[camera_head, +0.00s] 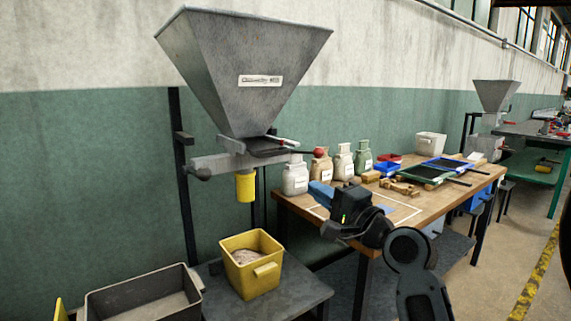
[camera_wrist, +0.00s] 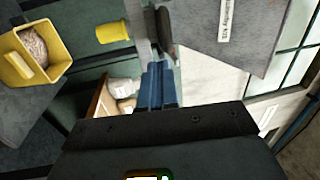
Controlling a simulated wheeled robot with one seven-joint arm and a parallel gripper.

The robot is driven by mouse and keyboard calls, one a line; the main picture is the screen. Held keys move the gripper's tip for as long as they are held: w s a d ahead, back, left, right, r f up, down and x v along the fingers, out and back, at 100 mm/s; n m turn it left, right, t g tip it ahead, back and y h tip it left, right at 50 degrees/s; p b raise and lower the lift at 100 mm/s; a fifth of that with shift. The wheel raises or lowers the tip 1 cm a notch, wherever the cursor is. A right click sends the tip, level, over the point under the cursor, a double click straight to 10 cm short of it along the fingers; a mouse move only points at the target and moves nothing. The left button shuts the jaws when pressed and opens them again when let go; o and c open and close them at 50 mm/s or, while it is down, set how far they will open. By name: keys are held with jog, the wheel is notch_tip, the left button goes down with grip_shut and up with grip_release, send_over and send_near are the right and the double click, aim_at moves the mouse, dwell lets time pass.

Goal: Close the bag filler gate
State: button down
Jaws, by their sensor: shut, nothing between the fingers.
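The bag filler is a grey metal hopper (camera_head: 245,75) on a dark frame, with a yellow spout (camera_head: 245,187) below. Its dark gate plate (camera_head: 265,147) sits under the hopper mouth. A red ball knob (camera_head: 318,153) shows to the right of the gate. My gripper (camera_head: 316,188) has blue fingers, shut and empty, below and apart from the knob in the head view. In the wrist view, my gripper (camera_wrist: 158,70) points towards the gate area, with the hopper (camera_wrist: 240,30) and yellow spout (camera_wrist: 112,32) beyond. The knob cannot be made out there.
A yellow bin (camera_head: 252,263) holding pale grain stands under the spout. A grey crate (camera_head: 145,297) is at lower left. The wooden workbench (camera_head: 405,212) carries several bags, including a white bag (camera_head: 295,177), and trays. Open air lies between my gripper and the hopper.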

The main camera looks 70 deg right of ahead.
jog(key=r, duration=0.1)
jog(key=p, duration=0.2)
send_near(276, 155)
jog(key=x, duration=0.6)
jog(key=shift+d+r, duration=0.1)
jog(key=shift+w+d, duration=0.2)
jog(key=shift+w, duration=0.1)
jog(key=x, duration=0.2)
jog(key=shift+w+d+p, duration=0.1)
jog(key=shift+w+p, duration=0.2)
jog(key=shift+p, duration=0.1)
